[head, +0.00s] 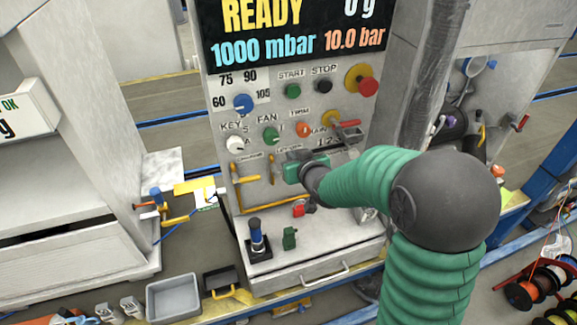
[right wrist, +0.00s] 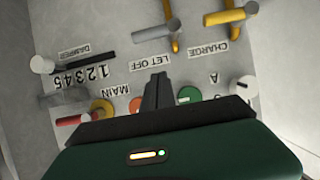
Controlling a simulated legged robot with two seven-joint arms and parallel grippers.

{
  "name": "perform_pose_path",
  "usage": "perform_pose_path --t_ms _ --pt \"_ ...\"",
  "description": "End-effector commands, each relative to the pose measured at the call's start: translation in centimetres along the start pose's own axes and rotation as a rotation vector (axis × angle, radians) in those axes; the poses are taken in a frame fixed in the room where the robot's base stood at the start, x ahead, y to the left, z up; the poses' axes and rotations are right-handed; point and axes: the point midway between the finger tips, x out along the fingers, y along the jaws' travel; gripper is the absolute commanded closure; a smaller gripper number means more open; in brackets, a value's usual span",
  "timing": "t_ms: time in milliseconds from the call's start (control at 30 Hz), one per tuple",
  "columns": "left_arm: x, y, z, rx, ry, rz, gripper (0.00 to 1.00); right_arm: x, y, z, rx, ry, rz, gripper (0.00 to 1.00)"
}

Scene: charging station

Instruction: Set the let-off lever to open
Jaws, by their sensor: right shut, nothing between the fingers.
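In the right wrist view, which shows the panel upside down, the lever (right wrist: 168,14) has a grey end and stands beyond the LET OFF label (right wrist: 154,63). My right gripper (head: 290,168) is in front of the panel, just right of the lever in the head view. Its dark fingers (right wrist: 158,88) are together and empty, pointing at the label, apparently apart from the lever. The lever's marked setting cannot be read. My left gripper is out of view.
The yellow charge lever (head: 246,179) is close beside the let-off lever. Knobs and buttons, including the green fan knob (head: 270,134) and red stop-like button (head: 368,86), crowd the panel above.

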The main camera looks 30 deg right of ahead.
Motion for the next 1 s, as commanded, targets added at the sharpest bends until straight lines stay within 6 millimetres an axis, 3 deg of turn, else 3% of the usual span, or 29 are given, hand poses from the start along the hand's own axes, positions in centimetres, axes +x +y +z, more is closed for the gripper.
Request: perform_pose_path --t_ms 100,167,400,1000 --pt "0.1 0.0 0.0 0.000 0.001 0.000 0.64 2.7 -0.1 0.1 0.001 -0.002 -0.002 1.00" --pt "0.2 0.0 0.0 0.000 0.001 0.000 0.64 3.5 0.0 0.8 0.000 -0.005 -0.001 1.00" --pt "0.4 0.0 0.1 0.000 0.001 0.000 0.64 3.8 0.0 3.6 0.000 0.000 0.000 1.00" --pt "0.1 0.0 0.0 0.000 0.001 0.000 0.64 3.9 0.1 4.0 0.026 0.000 -0.012 1.00"
